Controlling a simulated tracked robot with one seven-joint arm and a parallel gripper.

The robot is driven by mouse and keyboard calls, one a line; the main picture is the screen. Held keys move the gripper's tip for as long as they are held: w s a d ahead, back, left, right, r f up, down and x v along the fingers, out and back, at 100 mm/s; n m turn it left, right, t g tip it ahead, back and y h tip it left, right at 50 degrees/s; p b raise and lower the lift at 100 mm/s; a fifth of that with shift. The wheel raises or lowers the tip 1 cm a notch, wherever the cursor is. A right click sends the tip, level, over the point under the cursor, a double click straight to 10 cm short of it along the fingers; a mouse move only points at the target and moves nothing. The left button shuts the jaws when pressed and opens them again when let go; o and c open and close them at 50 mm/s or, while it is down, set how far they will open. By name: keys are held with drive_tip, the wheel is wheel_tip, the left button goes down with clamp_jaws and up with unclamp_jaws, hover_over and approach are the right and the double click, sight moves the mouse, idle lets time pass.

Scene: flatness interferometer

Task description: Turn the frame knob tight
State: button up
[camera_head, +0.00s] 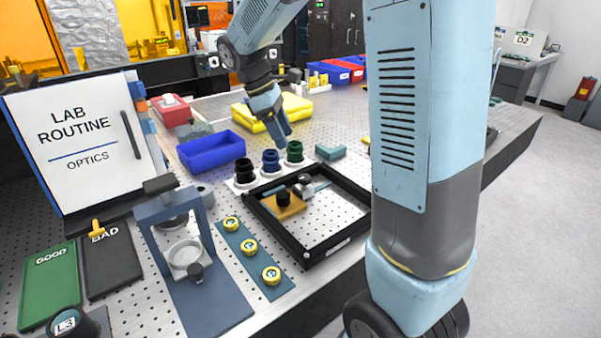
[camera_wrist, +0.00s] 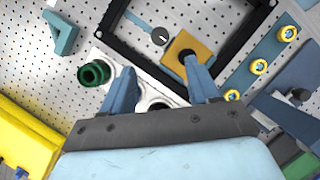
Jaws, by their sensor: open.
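A blue-grey upright frame (camera_head: 150,212) stands at the front left of the bench, with a dark round knob (camera_head: 196,272) low at its front. A black rectangular frame (camera_head: 318,254) lies flat to its right. In it are an orange block with a black knob (camera_head: 283,198) and a smaller dark round knob (camera_head: 304,184), also seen in the wrist view (camera_wrist: 160,36). My gripper (camera_head: 281,138) is above the back of the bench, near the coloured cups, apart from both frames. In the wrist view its fingers (camera_wrist: 160,68) are spread, with nothing held between them.
Black, blue and green cups stand on a white holder behind the black frame; the green cup (camera_head: 294,152) is rightmost. A blue strip (camera_head: 262,272) with yellow-ringed pieces lies between the frames. A blue bin (camera_head: 210,151) and yellow case (camera_head: 290,108) are behind. Green and dark trays lie left.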

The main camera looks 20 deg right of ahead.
sight(303, 177)
drive_tip(key=x, duration=1.2)
drive_tip(key=shift+s+d+f, duration=0.1)
drive_tip(key=shift+f, duration=0.1)
drive_tip(key=c, duration=1)
drive_tip(key=shift+c, duration=0.2)
